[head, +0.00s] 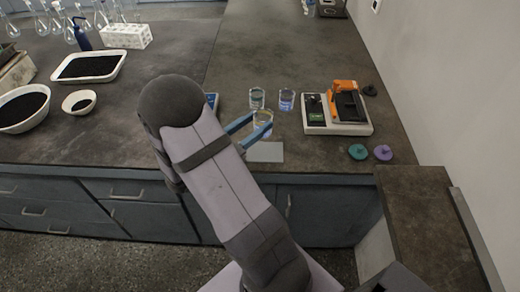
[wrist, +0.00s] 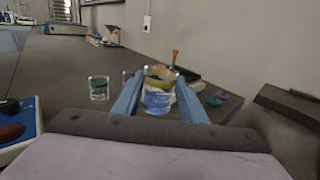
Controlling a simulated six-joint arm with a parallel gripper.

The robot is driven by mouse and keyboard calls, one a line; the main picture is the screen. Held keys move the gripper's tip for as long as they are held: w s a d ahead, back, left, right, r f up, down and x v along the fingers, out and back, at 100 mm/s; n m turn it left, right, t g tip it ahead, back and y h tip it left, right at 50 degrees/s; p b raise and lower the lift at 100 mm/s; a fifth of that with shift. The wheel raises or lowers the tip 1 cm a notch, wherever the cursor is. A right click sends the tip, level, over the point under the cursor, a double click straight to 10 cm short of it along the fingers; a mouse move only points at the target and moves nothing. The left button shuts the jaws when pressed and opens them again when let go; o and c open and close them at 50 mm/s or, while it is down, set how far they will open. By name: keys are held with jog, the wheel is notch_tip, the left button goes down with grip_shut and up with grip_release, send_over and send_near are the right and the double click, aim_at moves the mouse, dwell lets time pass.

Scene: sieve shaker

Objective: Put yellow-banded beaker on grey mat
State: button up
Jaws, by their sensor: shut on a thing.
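The yellow-banded beaker (head: 263,118) is a clear glass between the blue fingers of my gripper (head: 250,130). In the wrist view, the beaker (wrist: 158,94) stands upright between both fingertips, and my gripper (wrist: 158,100) is shut on it. The pale grey mat (head: 265,153) lies flat at the front edge of the bench. In the head view the beaker shows just behind the mat; I cannot tell whether its base touches the bench. My arm covers the area left of the mat. The mat is hidden in the wrist view.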

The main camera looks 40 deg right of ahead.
jog(key=shift+s+d+r+m+g, duration=0.15)
jog(key=shift+s+d+r+g, duration=0.15)
jog(key=shift+d, duration=0.2)
jog(key=shift+s+d+r+m+g, duration=0.2)
jog(key=shift+s+d, duration=0.1)
jog(key=shift+d, duration=0.15)
send_over(263, 156)
jog(key=shift+a+f, duration=0.1)
jog(key=shift+f, duration=2.85)
jog(key=shift+f, duration=0.1)
jog(key=shift+f, duration=2)
jog(key=shift+f, duration=0.2)
jog(key=o, duration=1.1)
jog(key=shift+r, duration=0.15)
